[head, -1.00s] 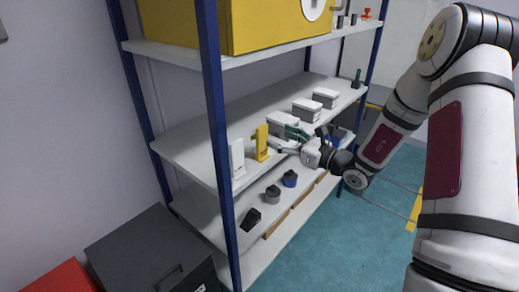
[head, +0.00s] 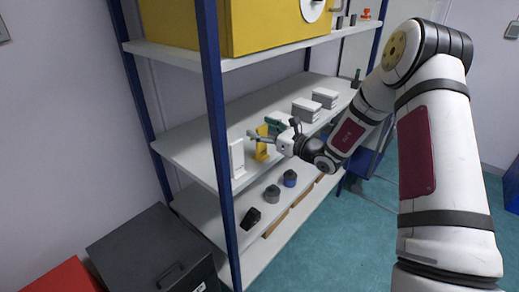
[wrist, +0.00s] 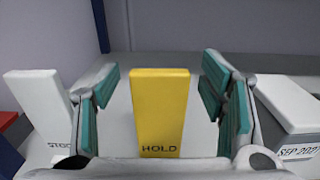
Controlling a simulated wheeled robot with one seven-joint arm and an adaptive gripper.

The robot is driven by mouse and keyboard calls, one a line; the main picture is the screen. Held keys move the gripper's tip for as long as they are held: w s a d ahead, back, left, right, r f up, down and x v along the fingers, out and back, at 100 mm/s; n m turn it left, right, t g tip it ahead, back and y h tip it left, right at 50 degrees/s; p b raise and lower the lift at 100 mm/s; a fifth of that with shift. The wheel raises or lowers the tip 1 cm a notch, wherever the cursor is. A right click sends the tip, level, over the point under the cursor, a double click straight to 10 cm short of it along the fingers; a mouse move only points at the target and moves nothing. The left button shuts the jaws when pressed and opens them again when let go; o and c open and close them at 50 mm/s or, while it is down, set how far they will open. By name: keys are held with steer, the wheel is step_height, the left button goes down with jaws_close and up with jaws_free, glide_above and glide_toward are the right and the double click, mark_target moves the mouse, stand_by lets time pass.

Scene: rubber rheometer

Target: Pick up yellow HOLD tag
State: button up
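The yellow HOLD tag (wrist: 160,105) stands upright on the shelf in the wrist view, its dark lettering facing me. My gripper (wrist: 161,98) is open, with one teal-padded finger on each side of the tag and visible gaps between pads and tag. In the head view my gripper (head: 268,130) is at the middle shelf, partly covering the yellow tag (head: 262,150).
A white tag (head: 237,158), lettered in the wrist view, stands left of the HOLD tag. White boxes (head: 305,110) stand to the right; one (wrist: 292,103) is close to my right finger. A blue post (head: 214,130) rises at the shelf's front.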

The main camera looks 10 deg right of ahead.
jaws_close()
steer(key=shift+r, duration=0.1)
